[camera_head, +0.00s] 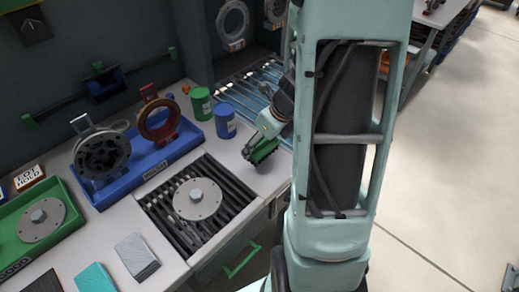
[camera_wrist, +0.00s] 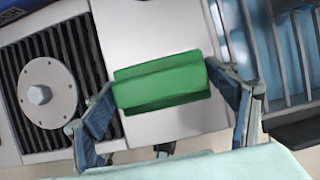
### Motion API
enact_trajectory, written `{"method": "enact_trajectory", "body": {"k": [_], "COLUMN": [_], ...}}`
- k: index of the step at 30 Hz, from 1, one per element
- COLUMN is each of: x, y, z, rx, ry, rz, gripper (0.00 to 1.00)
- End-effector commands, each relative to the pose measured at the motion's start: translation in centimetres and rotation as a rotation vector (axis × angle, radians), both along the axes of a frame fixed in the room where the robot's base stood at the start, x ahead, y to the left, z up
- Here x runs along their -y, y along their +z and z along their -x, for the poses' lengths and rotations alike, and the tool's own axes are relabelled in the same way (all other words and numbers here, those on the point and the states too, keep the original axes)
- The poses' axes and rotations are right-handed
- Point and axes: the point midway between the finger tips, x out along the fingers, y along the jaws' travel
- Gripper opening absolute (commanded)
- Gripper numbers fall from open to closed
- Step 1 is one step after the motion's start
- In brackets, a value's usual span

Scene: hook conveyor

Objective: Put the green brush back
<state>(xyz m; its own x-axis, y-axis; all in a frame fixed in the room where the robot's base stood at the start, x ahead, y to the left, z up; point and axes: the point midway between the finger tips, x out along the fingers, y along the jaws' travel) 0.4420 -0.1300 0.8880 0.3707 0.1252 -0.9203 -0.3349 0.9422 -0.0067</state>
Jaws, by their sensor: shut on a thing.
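The green brush (camera_head: 262,151) is at my gripper at the right end of the bench, beside the black grate. In the wrist view the green brush (camera_wrist: 162,87) is a green block lying crosswise between the two fingers. My gripper (camera_wrist: 165,100) is shut on it, one finger at each end. In the head view my gripper (camera_head: 262,143) shows just left of my arm, which hides the area behind it. The light bench top (camera_wrist: 150,40) shows beneath the brush; I cannot tell whether the brush touches it.
A black grate (camera_head: 160,205) with a round metal disc lies left of the brush. Green (camera_head: 201,104) and blue (camera_head: 225,120) canisters stand behind. A blue tray (camera_head: 135,180) holds ring-shaped parts. A roller conveyor (camera_head: 250,85) is at the back right. A grey block (camera_head: 137,256) sits near the front.

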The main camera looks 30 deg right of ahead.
Motion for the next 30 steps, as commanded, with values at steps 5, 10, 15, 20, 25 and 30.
{"method": "enact_trajectory", "body": {"k": [5, 10, 15, 20, 25, 30], "x": [-0.2, -0.2, -0.2, -0.2, -0.2, -0.2], "y": [-3.1, -3.5, -3.5, -3.7, -3.7, -3.7], "z": [-0.2, -0.3, -0.3, -0.3, -0.3, -0.3], "rx": [-0.003, 0.001, 0.0, 0.0, 0.0, 0.0], "ry": [0.001, 0.002, 0.002, 0.002, 0.002, 0.002], "rz": [-0.001, 0.0, 0.0, 0.0, 0.0, 0.0], "gripper": [0.6, 0.6, 0.6, 0.86, 0.97, 0.97]}}
